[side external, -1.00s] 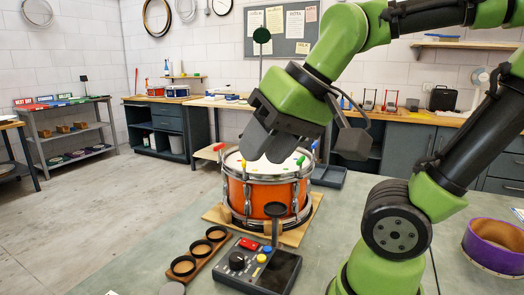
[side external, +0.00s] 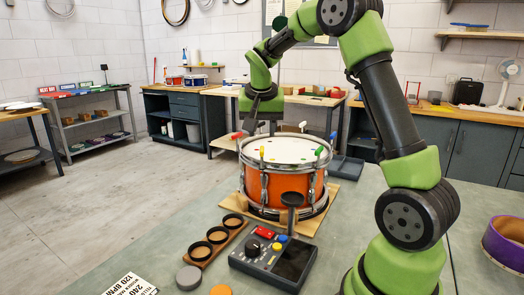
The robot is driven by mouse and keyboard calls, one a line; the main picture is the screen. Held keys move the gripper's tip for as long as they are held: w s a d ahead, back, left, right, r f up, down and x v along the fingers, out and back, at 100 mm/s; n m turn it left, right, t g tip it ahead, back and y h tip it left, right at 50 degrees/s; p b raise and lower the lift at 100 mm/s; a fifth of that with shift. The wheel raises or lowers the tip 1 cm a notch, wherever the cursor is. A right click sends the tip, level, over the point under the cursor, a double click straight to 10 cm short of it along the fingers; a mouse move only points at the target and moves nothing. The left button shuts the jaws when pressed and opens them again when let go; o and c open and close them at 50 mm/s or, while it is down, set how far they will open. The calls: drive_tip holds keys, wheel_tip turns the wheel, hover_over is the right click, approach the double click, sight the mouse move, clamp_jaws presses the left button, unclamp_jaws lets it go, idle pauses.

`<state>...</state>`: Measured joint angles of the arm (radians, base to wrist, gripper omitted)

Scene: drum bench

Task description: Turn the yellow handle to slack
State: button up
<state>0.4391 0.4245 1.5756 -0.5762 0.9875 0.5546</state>
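The orange drum (side external: 253,187) stands on a wooden board, with coloured handles around its rim. The yellow handle (side external: 262,151) stands upright at the near left of the rim. The red handle (side external: 237,135) is at the far left, the green handle (side external: 319,151) at the near right and the blue handle (side external: 333,135) at the far right. My gripper (side external: 260,128) points down over the far left part of the drum, behind the yellow handle in the picture. Its two dark fingers look apart, with nothing visible between them. It appears clear of the yellow handle; exact depth is hard to tell.
A control box (side external: 274,259) with buttons and a dark pad on a post stands before the drum. A wooden rack (side external: 217,241) with three dark rings lies left of it. A purple hoop (side external: 505,245) sits far right.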

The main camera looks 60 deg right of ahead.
sight(262, 148)
drive_tip(key=x, duration=0.7)
drive_tip(key=shift+f, duration=0.2)
clamp_jaws()
